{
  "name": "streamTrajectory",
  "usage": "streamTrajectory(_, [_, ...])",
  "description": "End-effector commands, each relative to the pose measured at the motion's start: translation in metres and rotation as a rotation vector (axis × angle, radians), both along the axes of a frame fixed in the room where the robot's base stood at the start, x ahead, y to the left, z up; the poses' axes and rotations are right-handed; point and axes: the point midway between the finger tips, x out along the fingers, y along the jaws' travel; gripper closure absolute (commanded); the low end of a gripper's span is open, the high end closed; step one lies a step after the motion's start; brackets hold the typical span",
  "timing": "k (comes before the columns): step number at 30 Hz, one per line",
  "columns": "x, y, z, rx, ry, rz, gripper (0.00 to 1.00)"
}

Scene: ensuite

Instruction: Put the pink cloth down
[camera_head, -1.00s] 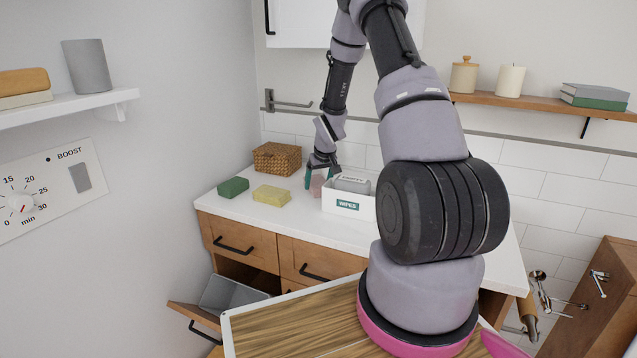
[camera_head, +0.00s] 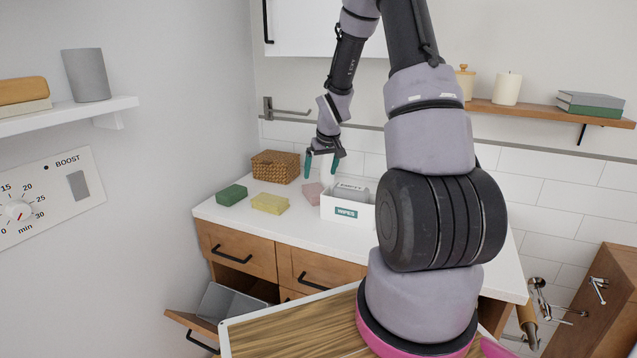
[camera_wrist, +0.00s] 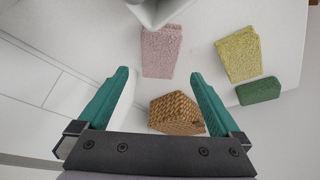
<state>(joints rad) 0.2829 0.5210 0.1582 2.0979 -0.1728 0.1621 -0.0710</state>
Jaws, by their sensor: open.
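The pink cloth (camera_head: 312,192) lies flat on the white counter, just left of the white wipes box. It also shows whole in the wrist view (camera_wrist: 161,51), beyond my fingertips. My gripper (camera_head: 322,169) is open and empty, raised above the counter just over and behind the cloth. In the wrist view the two teal fingers (camera_wrist: 160,78) are wide apart with nothing between them. The gripper does not touch the cloth.
A wicker basket (camera_head: 275,167), a yellow cloth (camera_head: 270,203) and a green block (camera_head: 231,195) stand left of the cloth. The wipes box (camera_head: 347,212) is close on its right. A drawer (camera_head: 222,306) below hangs open. The front counter strip is clear.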

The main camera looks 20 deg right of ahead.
Motion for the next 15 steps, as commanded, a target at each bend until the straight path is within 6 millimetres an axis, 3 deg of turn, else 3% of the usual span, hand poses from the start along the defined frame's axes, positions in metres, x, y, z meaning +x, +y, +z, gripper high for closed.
streamTrajectory(9, [-0.014,0.002,0.039,-0.003,-0.007,-0.008,0.0])
streamTrajectory(11, [-0.02,0.005,0.057,-0.005,-0.016,-0.019,0.0])
streamTrajectory(15, [-0.048,0.019,0.117,-0.003,-0.045,-0.067,0.0])
